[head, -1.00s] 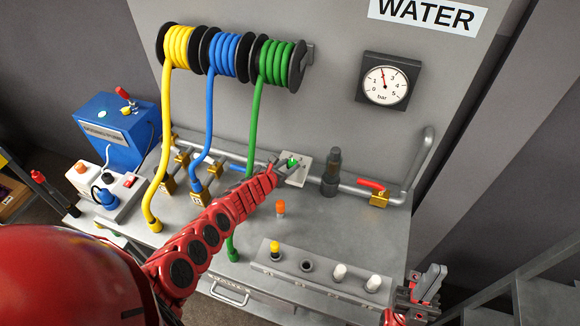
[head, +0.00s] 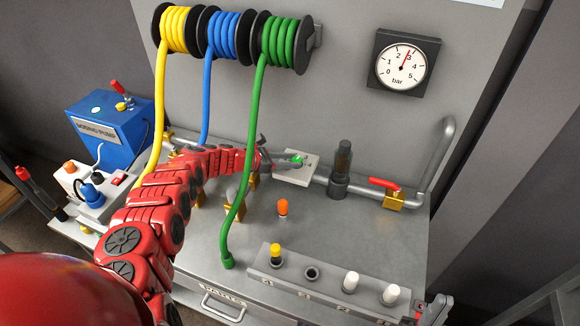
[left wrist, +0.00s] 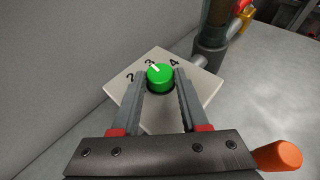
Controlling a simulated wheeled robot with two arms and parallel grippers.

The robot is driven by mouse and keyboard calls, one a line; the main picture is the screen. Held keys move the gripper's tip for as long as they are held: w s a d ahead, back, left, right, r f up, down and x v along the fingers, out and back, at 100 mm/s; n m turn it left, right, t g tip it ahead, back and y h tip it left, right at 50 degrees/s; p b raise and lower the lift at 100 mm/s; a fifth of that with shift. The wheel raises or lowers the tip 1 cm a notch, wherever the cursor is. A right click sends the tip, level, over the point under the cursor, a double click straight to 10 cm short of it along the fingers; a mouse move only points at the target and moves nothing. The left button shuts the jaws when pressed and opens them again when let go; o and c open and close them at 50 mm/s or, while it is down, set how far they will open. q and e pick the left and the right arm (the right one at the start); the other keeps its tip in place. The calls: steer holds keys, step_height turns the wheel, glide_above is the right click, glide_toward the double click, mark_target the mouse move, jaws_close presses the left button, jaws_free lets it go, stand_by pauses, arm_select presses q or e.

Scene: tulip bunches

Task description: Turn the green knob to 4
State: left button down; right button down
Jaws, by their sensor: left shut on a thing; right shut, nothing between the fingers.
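The green knob (head: 298,161) sits on a light square plate (head: 290,176) at the back of the bench. In the left wrist view, the green knob (left wrist: 160,76) has a white mark pointing at about the 3. The numbers 2, 3 and 4 show on the plate (left wrist: 200,92) around its far side; the near side shows no number. My left gripper (head: 292,162) is shut on the knob, one finger on each side, as its fingers (left wrist: 162,92) show in the wrist view. My right gripper (head: 432,308) is at the lower right edge, partly cut off, shut and empty.
A pressure gauge (head: 404,61) on the wall reads near 3 bar. A pipe with a dark fitting (head: 341,168) and a red-handled valve (head: 385,185) are right of the knob. An orange peg (head: 283,207) stands in front.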

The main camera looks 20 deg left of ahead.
arm_select(q)
steer(key=shift+f, duration=0.15)
steer(key=shift+c, duration=2.1)
jaws_free()
steer(key=shift+s+a+r, duration=0.15)
steer(key=shift+a+r, duration=0.05)
steer(key=shift+a, duration=0.05)
steer(key=b+v, duration=0.1)
steer(key=v, duration=1.5)
steer(key=shift+s+a+r+b, duration=0.15)
steer(key=shift+s+r+b, duration=0.05)
steer(key=shift+r+b, duration=0.1)
